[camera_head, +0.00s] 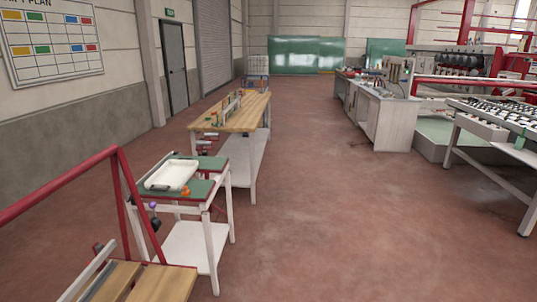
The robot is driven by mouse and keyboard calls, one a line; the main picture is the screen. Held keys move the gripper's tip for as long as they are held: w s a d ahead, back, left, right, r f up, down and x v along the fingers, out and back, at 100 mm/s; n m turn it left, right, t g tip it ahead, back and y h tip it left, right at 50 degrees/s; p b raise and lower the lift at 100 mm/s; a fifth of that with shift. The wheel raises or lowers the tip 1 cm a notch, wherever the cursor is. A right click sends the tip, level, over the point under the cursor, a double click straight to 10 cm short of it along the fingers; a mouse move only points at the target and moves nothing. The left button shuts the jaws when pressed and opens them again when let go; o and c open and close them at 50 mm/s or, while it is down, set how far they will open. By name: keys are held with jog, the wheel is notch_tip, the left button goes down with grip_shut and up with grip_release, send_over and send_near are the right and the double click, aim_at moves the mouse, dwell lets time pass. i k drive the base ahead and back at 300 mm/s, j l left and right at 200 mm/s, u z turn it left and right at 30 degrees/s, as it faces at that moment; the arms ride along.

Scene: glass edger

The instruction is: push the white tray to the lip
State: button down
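The white tray (172,175) lies on the green top of a small white-legged side table (203,188) at the left. It is a shallow rectangular tray with a raised rim and looks empty. Dark pieces show at its far and near ends; I cannot tell what they are. A lip on the table cannot be made out clearly at this size. My gripper is not in view.
An orange item (186,191) sits on the green top by the tray. A long wooden bench (236,112) stands behind. A red-framed rack (122,195) is at near left. Machines and a grey cabinet (390,118) stand right. The middle floor (330,210) is clear.

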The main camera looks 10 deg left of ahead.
aim_at(173, 175)
jog(key=i+u, duration=0.1)
jog(key=i, duration=1)
jog(key=i+l+u, duration=0.1)
jog(key=i, duration=0.95)
jog(key=i+u, duration=0.7)
jog(key=i+l+u, duration=0.15)
jog(key=i+u, duration=0.2)
jog(key=i+j+u, duration=0.15)
jog(key=i+u, duration=0.55)
jog(key=i, duration=0.25)
